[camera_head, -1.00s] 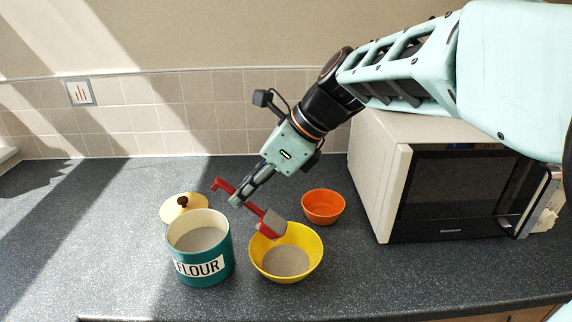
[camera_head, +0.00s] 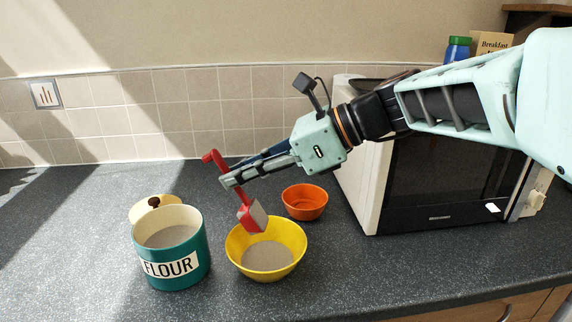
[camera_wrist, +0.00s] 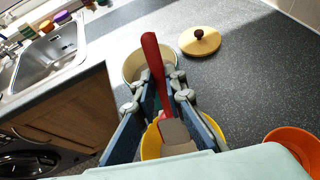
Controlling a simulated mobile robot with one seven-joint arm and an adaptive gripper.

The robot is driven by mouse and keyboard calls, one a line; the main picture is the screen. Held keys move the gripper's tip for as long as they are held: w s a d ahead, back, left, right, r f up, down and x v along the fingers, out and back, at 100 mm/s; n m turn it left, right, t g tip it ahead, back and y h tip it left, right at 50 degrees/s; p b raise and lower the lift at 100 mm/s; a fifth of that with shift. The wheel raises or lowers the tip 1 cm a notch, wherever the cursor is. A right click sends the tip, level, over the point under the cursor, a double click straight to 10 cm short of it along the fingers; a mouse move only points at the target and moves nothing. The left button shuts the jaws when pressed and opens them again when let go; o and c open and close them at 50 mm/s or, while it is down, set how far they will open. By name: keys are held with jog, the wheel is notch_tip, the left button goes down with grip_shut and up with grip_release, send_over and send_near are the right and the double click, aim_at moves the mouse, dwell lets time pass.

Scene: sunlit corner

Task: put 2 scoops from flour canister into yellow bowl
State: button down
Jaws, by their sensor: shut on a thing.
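My gripper (camera_head: 234,178) is shut on the handle of a red scoop (camera_head: 244,204), held above the yellow bowl (camera_head: 296,255). The scoop is steeply tilted, its head low over the bowl's back left rim. A grey-beige face shows on the head; I cannot tell whether it is powder. The yellow bowl holds grey-beige powder. The teal flour canister (camera_head: 196,262) stands open to the bowl's left, with similar powder inside. In the wrist view the red handle (camera_wrist: 152,55) rises between the fingers (camera_wrist: 157,100), partly covering the canister (camera_wrist: 130,72) and the yellow bowl (camera_wrist: 150,147).
The canister's cream lid (camera_head: 143,207) lies behind the canister. An orange bowl (camera_head: 305,203) stands behind and right of the yellow bowl. A microwave (camera_head: 440,190) stands at the right. The wrist view shows a sink (camera_wrist: 48,58). The counter at the left is clear.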

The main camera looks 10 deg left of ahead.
jog(key=d+y+b, duration=0.2)
jog(key=b, duration=0.1)
jog(key=shift+d+r+y, duration=0.15)
jog(key=shift+r+y, duration=0.2)
jog(key=shift+y, duration=0.05)
jog(key=shift+r, duration=0.1)
dwell(0.8)
jog(key=shift+w+p, duration=0.1)
jog(key=shift+p, duration=0.4)
